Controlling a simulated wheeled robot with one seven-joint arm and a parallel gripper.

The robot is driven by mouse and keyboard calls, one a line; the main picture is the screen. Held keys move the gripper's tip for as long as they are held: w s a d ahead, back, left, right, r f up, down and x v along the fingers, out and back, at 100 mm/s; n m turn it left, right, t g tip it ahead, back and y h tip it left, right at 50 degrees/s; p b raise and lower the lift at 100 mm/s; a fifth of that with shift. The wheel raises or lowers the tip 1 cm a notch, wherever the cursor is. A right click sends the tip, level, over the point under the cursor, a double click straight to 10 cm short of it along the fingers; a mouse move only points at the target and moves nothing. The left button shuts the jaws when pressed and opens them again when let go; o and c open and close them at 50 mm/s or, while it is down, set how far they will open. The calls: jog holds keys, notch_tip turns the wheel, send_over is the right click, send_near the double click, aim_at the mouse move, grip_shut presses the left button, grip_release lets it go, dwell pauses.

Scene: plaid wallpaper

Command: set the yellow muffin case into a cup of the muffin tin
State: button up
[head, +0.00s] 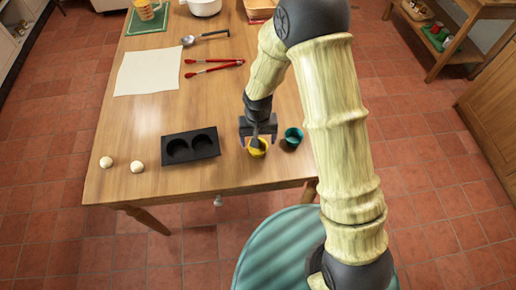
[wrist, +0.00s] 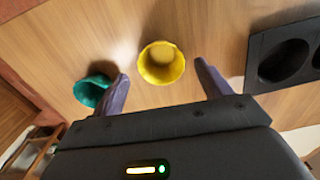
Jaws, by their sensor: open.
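The yellow muffin case (head: 257,152) stands upright on the wooden table near its front edge, empty, with its opening up. In the wrist view the yellow case (wrist: 161,64) lies between and a little beyond my fingertips. My gripper (head: 259,140) is open above the case; in the wrist view its two fingers (wrist: 160,72) stand apart, one on each side of the case. The black muffin tin (head: 190,158) lies to the left with two cups, both empty. Part of the tin (wrist: 258,50) shows at the right of the wrist view.
A teal muffin case (head: 293,138) stands close to the right of the yellow one. Two pale dough balls (head: 137,167) lie left of the tin. Red tongs (head: 214,68), a ladle (head: 205,37) and a white cloth (head: 148,72) lie farther back. Table between tin and yellow case is clear.

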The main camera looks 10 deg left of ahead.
aim_at(258, 151)
jog(key=shift+w+a+f+p, duration=0.15)
jog(key=shift+f+p, duration=0.25)
jog(key=shift+f, duration=2.2)
jog(key=shift+c, duration=0.3)
jog(key=c, duration=0.9)
